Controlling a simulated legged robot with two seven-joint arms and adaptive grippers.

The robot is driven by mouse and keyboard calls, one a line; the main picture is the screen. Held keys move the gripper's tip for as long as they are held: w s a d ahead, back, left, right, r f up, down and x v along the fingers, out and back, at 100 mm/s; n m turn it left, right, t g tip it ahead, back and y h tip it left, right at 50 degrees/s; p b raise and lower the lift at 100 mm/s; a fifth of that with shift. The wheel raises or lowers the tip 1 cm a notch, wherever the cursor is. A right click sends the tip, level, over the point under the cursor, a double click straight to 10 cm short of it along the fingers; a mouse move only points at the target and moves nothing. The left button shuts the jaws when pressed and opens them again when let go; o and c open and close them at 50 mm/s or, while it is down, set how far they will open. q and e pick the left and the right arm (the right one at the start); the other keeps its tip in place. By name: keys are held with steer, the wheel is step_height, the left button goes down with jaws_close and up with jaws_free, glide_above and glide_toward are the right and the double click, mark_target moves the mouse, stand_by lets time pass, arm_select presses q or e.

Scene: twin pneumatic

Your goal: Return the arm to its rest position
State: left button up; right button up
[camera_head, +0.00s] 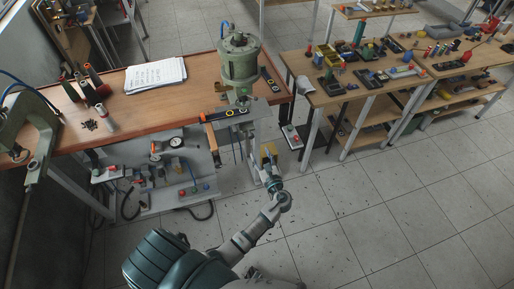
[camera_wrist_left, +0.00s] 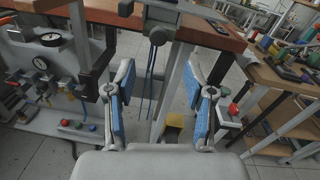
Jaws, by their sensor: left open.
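My left arm (camera_head: 250,232) reaches up from the bottom of the head view, over the tiled floor. My left gripper (camera_head: 268,158) is in front of the workbench's right end, below the tabletop. In the left wrist view my left gripper (camera_wrist_left: 158,90) is open, its two blue-padded fingers well apart. Nothing is held between them. Behind the gap I see dark hanging cables, a bench leg and a small yellow item (camera_wrist_left: 172,133) low down. My right gripper is not in view.
The wooden workbench (camera_head: 205,78) carries a green press (camera_head: 239,62), paper sheets (camera_head: 155,75) and spools. A pneumatic panel with gauges (camera_head: 176,142) sits below its front edge. A second cluttered table (camera_head: 325,97) stands right. Open floor (camera_head: 400,205) lies at lower right.

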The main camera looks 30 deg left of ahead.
arm_select(q)
steer(key=shift+s+d, duration=0.15)
steer(key=shift+d, duration=0.05)
stand_by(0.4)
steer(key=s+d+f+n+g+h, duration=0.1)
steer(key=s+f+h, duration=0.15)
steer(key=f, duration=0.85)
steer(key=s+d+f+n+g+h, duration=0.15)
steer(key=f+h, duration=0.25)
steer(key=f, duration=0.7)
steer(key=s+d+f+n+g+h, duration=0.3)
steer(key=s+f+n+h, duration=0.1)
steer(key=s+f, duration=1.15)
steer(key=s+f+n+g+h, duration=0.1)
steer(key=s+f+n, duration=0.3)
steer(key=s, duration=0.5)
steer(key=s+f+n+g+h, duration=0.1)
steer(key=s+f+n, duration=0.4)
steer(key=s, duration=0.5)
steer(key=s+d+f+n+g+h, duration=0.1)
steer(key=s+f+n, duration=0.4)
steer(key=s, duration=0.5)
steer(key=shift+n+g+h, duration=0.35)
steer(key=shift+g+h, duration=0.1)
steer(key=shift+g, duration=0.2)
